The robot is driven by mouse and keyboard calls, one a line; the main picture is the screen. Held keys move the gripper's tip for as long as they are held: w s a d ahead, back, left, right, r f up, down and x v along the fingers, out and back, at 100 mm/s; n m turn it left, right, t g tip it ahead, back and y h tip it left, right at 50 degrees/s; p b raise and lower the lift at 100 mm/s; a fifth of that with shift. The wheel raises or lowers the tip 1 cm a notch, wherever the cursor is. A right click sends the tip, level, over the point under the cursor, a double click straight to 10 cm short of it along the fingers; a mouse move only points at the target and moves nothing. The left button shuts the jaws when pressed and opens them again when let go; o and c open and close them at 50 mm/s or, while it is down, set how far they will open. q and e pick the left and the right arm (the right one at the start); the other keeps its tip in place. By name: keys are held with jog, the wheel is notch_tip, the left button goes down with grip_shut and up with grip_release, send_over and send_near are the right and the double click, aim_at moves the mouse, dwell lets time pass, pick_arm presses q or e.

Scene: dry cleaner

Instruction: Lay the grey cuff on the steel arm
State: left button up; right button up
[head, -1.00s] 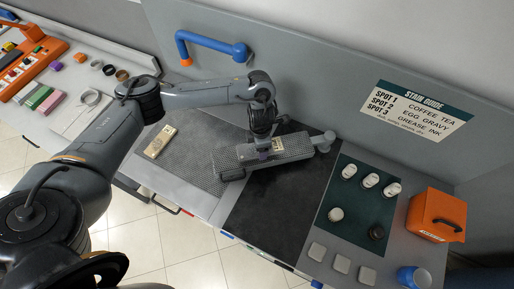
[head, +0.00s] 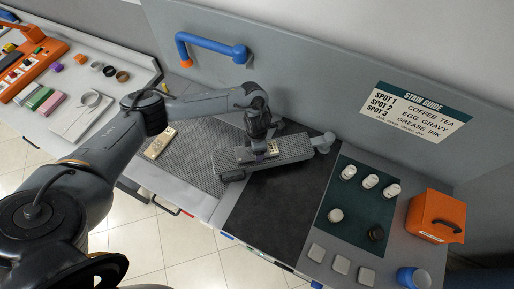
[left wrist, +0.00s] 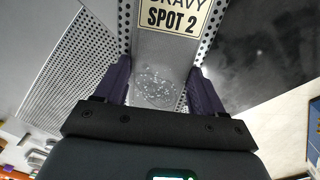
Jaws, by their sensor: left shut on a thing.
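The grey cuff (left wrist: 158,48) carries a cream label reading "GRAVY SPOT 2" and a pale speckled patch. My left gripper (left wrist: 160,68) is shut on it, with purple fingers at its two sides. In the head view the left gripper (head: 262,152) points down over the steel arm (head: 298,147), a long perforated bar lying across the bench. The cuff's label (head: 271,147) shows just right of the fingers. In the left wrist view the steel arm's perforated surface (left wrist: 203,30) shows on both sides of the cuff. I cannot tell whether the cuff touches it. My right gripper is not in view.
A perforated plate (head: 195,150) lies left of the dark mat (head: 270,210), with a beige labelled piece (head: 159,143) at its left. A green mat (head: 350,218) with bottles, an orange box (head: 436,215) and a blue cup (head: 413,277) stand right. A blue pipe (head: 210,48) is behind.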

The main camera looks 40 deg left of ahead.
pick_arm(q)
jog(key=shift+f, duration=0.15)
jog(key=o, duration=1)
